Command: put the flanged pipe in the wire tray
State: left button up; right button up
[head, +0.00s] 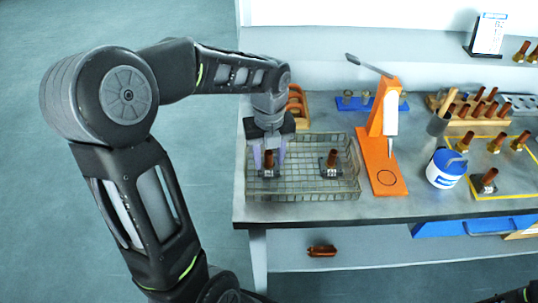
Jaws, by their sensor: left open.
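The wire tray (308,192) sits at the left end of the grey workbench. Two copper-coloured pipes with dark square flanges stand upright in it: one flanged pipe (269,158) at the left and another flanged pipe (332,160) to the right of the middle. My left gripper (270,160) points down over the left part of the tray. Its pale fingers are open, one on each side of the left pipe, with gaps visible. A third flanged pipe (487,182) stands inside the yellow outline at the right. My right gripper is not in view.
An orange stand (384,150) with a lever is close to the tray's right side. A blue-and-white tub (446,168) and a dark cup (437,124) stand farther right. Brass-based fittings (495,143) stand beyond. A copper part (321,251) lies below the bench top.

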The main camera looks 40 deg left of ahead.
aim_at(269, 153)
pick_arm(q)
notch_tip(269, 153, up, 12)
jog(key=shift+r, duration=0.2)
dwell(0.4)
